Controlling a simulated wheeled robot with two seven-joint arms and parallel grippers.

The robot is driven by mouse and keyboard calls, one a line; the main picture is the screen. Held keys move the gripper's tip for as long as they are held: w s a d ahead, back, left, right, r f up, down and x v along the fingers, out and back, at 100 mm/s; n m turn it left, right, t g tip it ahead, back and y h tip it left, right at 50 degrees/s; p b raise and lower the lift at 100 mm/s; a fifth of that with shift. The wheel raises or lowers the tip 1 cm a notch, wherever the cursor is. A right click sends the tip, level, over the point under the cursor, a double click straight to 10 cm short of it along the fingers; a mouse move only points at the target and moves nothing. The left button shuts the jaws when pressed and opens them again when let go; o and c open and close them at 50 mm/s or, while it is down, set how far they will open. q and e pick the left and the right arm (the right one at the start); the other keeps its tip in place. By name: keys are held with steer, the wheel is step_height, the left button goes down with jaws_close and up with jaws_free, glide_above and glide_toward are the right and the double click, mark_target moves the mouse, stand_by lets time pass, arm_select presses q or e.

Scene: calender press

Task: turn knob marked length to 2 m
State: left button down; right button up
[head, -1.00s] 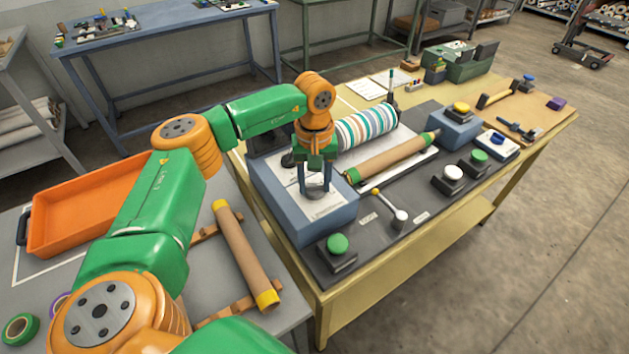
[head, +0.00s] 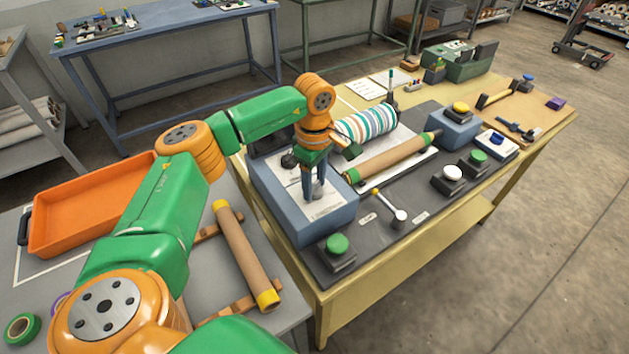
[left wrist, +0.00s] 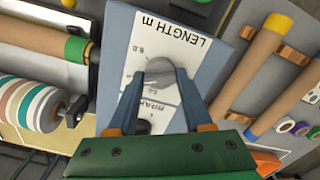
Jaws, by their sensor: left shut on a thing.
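The length knob (left wrist: 161,72) is a round grey knob on the sloped white panel of a blue-grey box. The panel (left wrist: 200,42) reads "LENGTH m" beside it in the left wrist view, with small scale numbers around the knob. My left gripper (left wrist: 158,78) is shut on the knob from above; it also shows in the head view (head: 316,198), where its fingers mostly cover the knob. The knob's pointer and the number it faces cannot be made out. A second dark knob (left wrist: 143,127) with a partly hidden label sits behind the fingers. My right gripper is not in view.
A green button (head: 337,243) stands just in front of the box. A lever with a round white hub (head: 400,215) and a brown roll (head: 393,157) lie to the right. An orange tray (head: 90,208) and a cardboard tube (head: 245,252) are at left.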

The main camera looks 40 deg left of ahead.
mark_target(314, 185)
arm_select(q)
steer(key=n, duration=0.6)
steer(key=shift+n, duration=0.3)
steer(key=n+p, duration=0.1)
steer(key=n, duration=0.5)
steer(key=shift+n, duration=0.5)
steer(key=shift+c, duration=1.6)
jaws_free()
step_height(314, 185, up, 7)
steer(key=shift+r+b, duration=0.1)
steer(key=shift+b, duration=0.7)
